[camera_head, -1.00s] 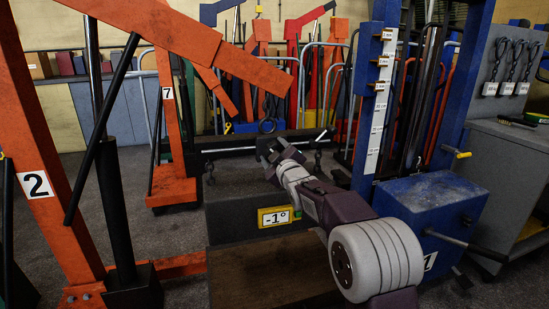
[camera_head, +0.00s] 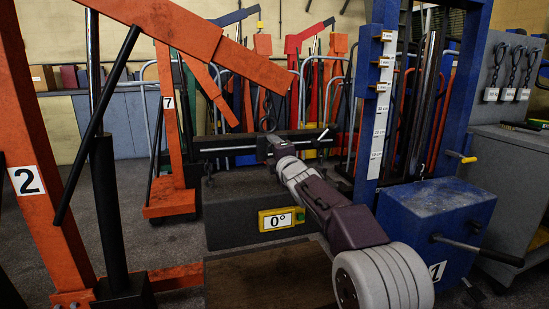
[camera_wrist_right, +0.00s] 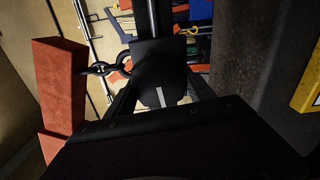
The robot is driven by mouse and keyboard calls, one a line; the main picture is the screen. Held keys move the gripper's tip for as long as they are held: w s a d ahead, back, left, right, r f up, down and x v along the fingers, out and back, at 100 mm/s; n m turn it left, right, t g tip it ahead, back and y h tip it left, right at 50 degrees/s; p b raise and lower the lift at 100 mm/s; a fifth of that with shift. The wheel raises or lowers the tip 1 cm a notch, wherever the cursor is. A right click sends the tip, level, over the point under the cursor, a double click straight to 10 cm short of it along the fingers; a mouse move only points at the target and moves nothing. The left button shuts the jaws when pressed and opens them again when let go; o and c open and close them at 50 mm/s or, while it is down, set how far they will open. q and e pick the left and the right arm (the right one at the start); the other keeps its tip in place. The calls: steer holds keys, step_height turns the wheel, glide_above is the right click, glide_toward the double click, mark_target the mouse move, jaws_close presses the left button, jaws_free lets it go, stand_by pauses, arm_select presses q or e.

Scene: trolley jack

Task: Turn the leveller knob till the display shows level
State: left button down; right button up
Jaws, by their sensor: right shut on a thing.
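The display (camera_head: 277,220) is a yellow-framed panel on the front of a dark grey block (camera_head: 230,232). It reads 0° and a green patch shows at its right end. Its yellow edge also shows in the right wrist view (camera_wrist_right: 309,80). My right gripper (camera_head: 268,147) is above the block, at the leveller bar (camera_head: 225,147). In the right wrist view its fingers are closed around a dark piece with a white mark, which I take as the leveller knob (camera_wrist_right: 155,75). The gripper hides most of the knob in the head view. My left gripper is out of view.
An orange crane frame marked 2 (camera_head: 45,215) stands close on the left, with another marked 7 (camera_head: 172,150) behind it. A blue press (camera_head: 435,215) with a scale stands close on the right. A dark chain (camera_wrist_right: 100,68) hangs beside my right gripper.

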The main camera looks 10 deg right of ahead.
steer(key=shift+a+f+n+b, duration=0.1)
steer(key=shift+f+n+b, duration=0.1)
steer(key=shift+n, duration=0.35)
steer(key=shift+f+n+b, duration=0.1)
steer(key=shift+n+b, duration=0.1)
steer(key=shift+n, duration=0.35)
steer(key=o, duration=1.4)
steer(key=shift+a+r, duration=0.1)
steer(key=shift+c, duration=0.2)
steer(key=shift+s, duration=0.1)
steer(key=s+b, duration=0.2)
steer(key=s, duration=0.6)
steer(key=shift+s+d, duration=0.2)
steer(key=shift+s, duration=0.2)
